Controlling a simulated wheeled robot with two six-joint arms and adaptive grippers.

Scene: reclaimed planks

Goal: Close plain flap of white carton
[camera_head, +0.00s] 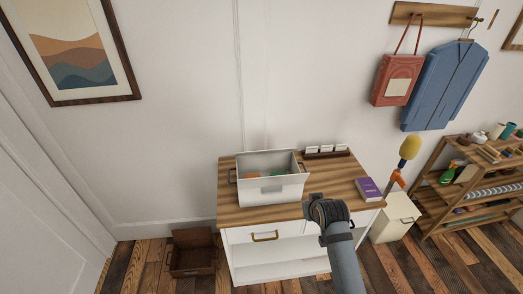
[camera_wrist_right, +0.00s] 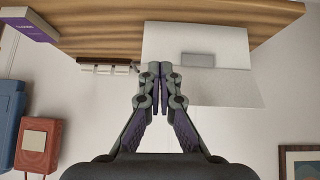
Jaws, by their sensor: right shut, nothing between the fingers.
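The white carton (camera_head: 270,192) stands on the wooden top of a white cabinet, with its top open. Green and orange contents show inside. A pale panel (camera_head: 268,161) stands up along its back edge; I cannot tell for sure whether this is the plain flap. In the right wrist view, where the scene is upside down, the carton (camera_wrist_right: 195,38) shows with a grey panel (camera_wrist_right: 225,88) extending from its edge. My right gripper (camera_wrist_right: 157,70) is shut and empty, overlapping the carton's edge in that view; contact cannot be told. My left gripper is not in view.
A purple book (camera_head: 368,188) lies on the cabinet top (camera_head: 240,213) at the right. A dark rack with white cards (camera_head: 326,152) stands behind. A brown open box (camera_head: 192,257) is on the floor at left. A shelf unit (camera_head: 470,190) stands at right.

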